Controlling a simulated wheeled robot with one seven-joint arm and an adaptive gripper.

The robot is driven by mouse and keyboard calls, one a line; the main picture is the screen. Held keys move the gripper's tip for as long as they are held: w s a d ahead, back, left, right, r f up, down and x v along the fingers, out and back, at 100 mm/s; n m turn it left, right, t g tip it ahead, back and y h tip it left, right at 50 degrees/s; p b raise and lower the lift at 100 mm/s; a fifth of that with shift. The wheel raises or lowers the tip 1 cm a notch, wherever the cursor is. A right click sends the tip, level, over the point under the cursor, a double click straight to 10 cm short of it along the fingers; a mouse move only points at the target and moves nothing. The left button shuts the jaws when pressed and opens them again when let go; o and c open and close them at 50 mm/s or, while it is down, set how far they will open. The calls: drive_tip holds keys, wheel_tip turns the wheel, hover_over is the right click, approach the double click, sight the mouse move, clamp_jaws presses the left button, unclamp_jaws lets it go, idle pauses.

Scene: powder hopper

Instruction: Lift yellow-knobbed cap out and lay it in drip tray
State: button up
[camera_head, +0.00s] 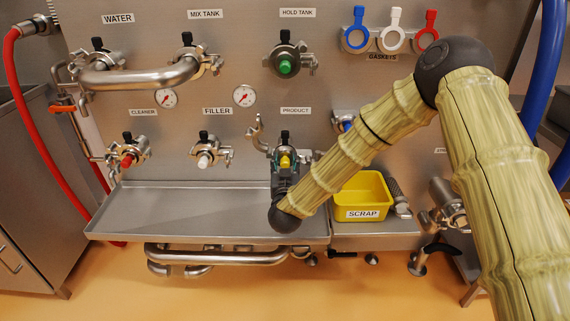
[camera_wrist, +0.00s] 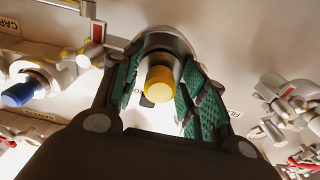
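The yellow-knobbed cap (camera_head: 285,161) is at the PRODUCT port on the steel panel, partly hidden by my gripper. In the wrist view, its yellow knob (camera_wrist: 159,83) points toward me, with a silver body behind it. My gripper (camera_head: 284,165) is at the port, its green-padded fingers on either side of the knob. In the wrist view, the fingers (camera_wrist: 160,95) stand apart with gaps beside the knob; contact with the silver body behind cannot be told. The steel drip tray (camera_head: 150,212) lies below the ports, its visible left part empty.
A clamp part (camera_head: 257,133) sticks out left of the PRODUCT port. The red-knobbed CLEANER (camera_head: 128,159) and white-knobbed FILLER (camera_head: 205,158) fittings are to the left. A yellow SCRAP bin (camera_head: 372,187) stands right of the tray. My arm hides part of the panel's right side.

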sight(285, 159)
drive_tip(key=shift+r, duration=0.15)
drive_tip(key=shift+r+p, duration=1.7)
drive_tip(key=shift+r, duration=0.7)
drive_tip(key=s+p, duration=0.1)
drive_tip(key=s, duration=0.8)
